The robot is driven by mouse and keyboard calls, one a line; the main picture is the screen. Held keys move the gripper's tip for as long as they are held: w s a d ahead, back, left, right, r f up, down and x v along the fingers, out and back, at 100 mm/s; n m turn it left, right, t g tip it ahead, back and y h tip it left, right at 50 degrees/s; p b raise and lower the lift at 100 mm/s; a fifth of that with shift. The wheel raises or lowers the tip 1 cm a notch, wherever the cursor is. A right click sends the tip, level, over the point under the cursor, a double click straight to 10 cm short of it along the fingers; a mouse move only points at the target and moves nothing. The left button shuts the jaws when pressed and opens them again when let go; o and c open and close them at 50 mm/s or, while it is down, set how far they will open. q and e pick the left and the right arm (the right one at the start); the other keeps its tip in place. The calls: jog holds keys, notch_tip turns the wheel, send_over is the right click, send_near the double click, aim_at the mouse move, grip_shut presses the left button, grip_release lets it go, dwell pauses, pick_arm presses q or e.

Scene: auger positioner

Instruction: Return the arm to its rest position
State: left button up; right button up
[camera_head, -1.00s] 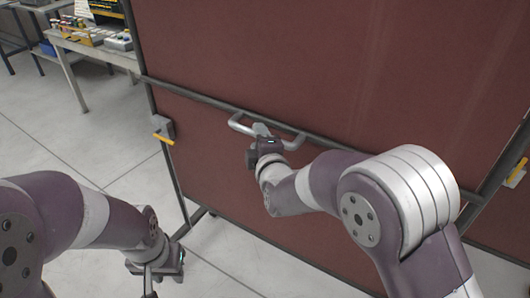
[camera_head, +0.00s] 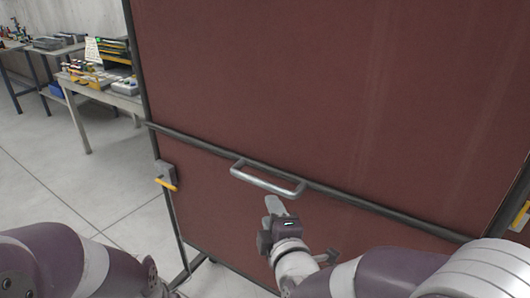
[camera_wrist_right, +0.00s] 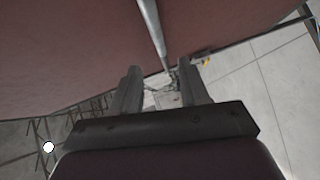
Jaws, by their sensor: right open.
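My right gripper (camera_head: 274,208) is just below and in front of the silver handle (camera_head: 268,181) on a large dark red panel (camera_head: 330,80). It is apart from the handle in the head view. In the right wrist view the two fingers of my right gripper (camera_wrist_right: 165,92) stand apart with nothing held between them. A grey bar (camera_wrist_right: 152,30) of the panel runs down the picture beyond the fingertips. My left arm (camera_head: 70,262) enters at the bottom left of the head view, and its gripper is out of the picture.
A latch with a yellow lever (camera_head: 165,178) sits on the panel's left edge, and another yellow latch (camera_head: 521,214) is at the right. A workbench (camera_head: 105,95) with boxes and tools stands at the back left. Pale tiled floor (camera_head: 110,160) is clear left of the panel.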

jog(key=s+f+m+g+p, duration=0.2)
jog(key=s+f+m+g, duration=0.4)
jog(key=f+m, duration=0.15)
jog(key=s+d+r+m+g+h+p, duration=0.1)
jog(key=s+d+r+m+g+p, duration=0.1)
jog(key=s+d+m+g+p, duration=0.2)
jog(key=s+d+r+m+g+h+p, duration=0.2)
jog(key=s+d+m+g+p, duration=0.2)
jog(key=d+m, duration=0.3)
jog(key=shift+s+d+r+p, duration=0.25)
jog(key=shift+s+d+p, duration=0.5)
jog(key=shift+d, duration=1.25)
